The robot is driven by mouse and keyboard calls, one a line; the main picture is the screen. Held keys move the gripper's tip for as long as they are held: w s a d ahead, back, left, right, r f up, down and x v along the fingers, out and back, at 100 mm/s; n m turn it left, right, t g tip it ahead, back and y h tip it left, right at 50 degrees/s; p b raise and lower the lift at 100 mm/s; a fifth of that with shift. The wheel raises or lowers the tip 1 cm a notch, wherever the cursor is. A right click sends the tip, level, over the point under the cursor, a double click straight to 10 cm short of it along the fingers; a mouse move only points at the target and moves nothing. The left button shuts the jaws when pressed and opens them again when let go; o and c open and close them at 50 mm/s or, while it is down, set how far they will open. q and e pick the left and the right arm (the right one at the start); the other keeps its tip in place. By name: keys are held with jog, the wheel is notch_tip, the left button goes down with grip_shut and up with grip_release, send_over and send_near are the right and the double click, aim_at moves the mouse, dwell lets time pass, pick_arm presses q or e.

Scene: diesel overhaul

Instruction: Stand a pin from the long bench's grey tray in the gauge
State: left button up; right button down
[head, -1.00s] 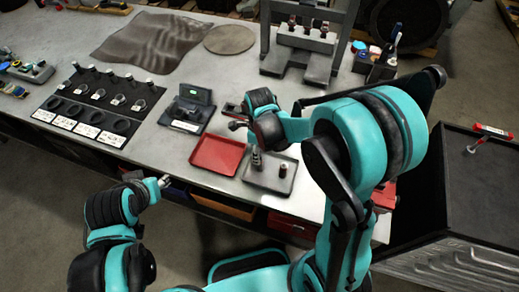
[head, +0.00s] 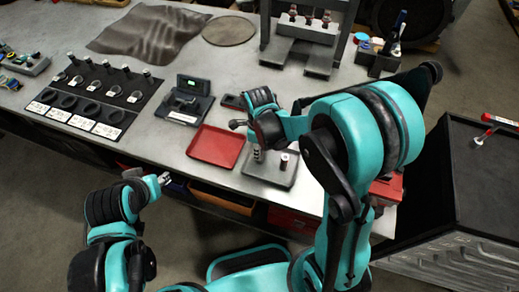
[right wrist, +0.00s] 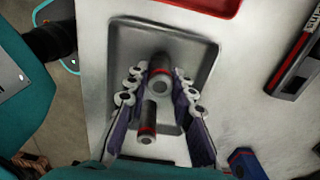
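The grey tray (head: 282,181) lies on the long bench near its front edge. Two dark pins with red bands show in the right wrist view: the far pin (right wrist: 160,78) and the near pin (right wrist: 149,122). The near one also shows in the head view (head: 285,161). My right gripper (head: 258,154) points down over the tray's left part. In the right wrist view its fingers (right wrist: 159,86) are open on both sides of the far pin, with gaps. The gauge (head: 187,101), dark with a green display, stands behind the red tray. My left gripper (head: 164,179) is off the bench front; its opening is unclear.
The red tray (head: 215,147) lies just left of the grey tray. A black board with rings and small parts (head: 92,100) lies farther left. A press-like stand (head: 300,45) is at the back. A dark cabinet (head: 475,185) stands at right.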

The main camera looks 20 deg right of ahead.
jog(key=shift+r, duration=0.15)
jog(key=shift+r+p, duration=2)
jog(key=shift+r, duration=0.6)
